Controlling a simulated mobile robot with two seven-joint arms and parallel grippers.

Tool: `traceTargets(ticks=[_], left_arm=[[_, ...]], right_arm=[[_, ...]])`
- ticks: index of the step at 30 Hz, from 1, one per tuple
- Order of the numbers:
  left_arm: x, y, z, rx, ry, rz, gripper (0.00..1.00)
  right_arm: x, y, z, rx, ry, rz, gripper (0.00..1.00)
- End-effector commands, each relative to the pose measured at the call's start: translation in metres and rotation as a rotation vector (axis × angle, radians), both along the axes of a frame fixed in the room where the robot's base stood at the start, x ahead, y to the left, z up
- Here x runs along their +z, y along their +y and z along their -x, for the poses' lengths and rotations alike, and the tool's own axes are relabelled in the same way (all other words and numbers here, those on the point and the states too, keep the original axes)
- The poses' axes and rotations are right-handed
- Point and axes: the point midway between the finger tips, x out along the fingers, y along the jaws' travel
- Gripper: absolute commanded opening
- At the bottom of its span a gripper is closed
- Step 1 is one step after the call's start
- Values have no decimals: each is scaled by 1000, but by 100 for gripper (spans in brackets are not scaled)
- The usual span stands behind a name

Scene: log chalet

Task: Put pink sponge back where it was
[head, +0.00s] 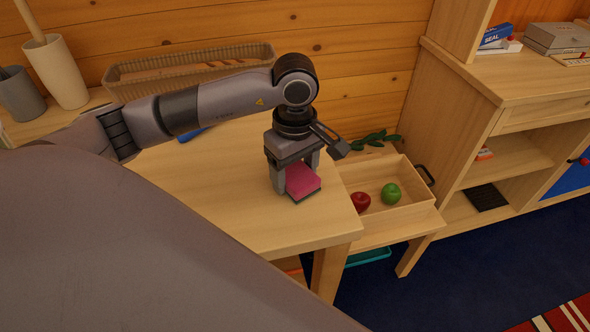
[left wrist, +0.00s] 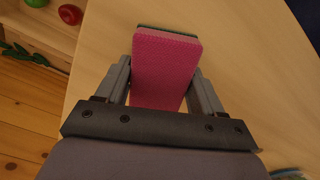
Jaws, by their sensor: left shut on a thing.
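The pink sponge (head: 302,181) has a dark green layer on one face. My left gripper (head: 294,182) is shut on it near the right end of the wooden table (head: 220,205). In the left wrist view the sponge (left wrist: 165,65) sits between the two fingers of the left gripper (left wrist: 165,85), its far end sticking out past them. I cannot tell whether the sponge touches the tabletop. My right gripper is in neither view.
A lower wooden tray (head: 372,211) with a red apple (head: 360,202) and a green apple (head: 391,193) stands right of the table. A long basket (head: 125,84) and cups (head: 54,72) stand at the back. A shelf unit (head: 480,112) is at the right.

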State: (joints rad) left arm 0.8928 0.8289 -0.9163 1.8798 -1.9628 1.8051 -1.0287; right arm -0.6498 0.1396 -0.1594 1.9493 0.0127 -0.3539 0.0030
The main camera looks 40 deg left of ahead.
Motion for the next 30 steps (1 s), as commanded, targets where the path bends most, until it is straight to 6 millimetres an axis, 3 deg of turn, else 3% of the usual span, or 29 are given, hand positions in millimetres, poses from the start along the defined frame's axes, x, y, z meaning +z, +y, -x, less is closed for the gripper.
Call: traceTargets(ticks=[11,12,14,25,30], left_arm=[[-6,0,0,-1,-2,1,39],[-5,0,0,-1,-2,1,74],[-5,0,0,-1,-2,1,93],[-1,0,0,0,-2,1,93],[20,0,-2,-1,-8,1,93]], right_arm=[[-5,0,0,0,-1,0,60],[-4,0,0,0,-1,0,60],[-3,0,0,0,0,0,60],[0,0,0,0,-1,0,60],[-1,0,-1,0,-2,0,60]])
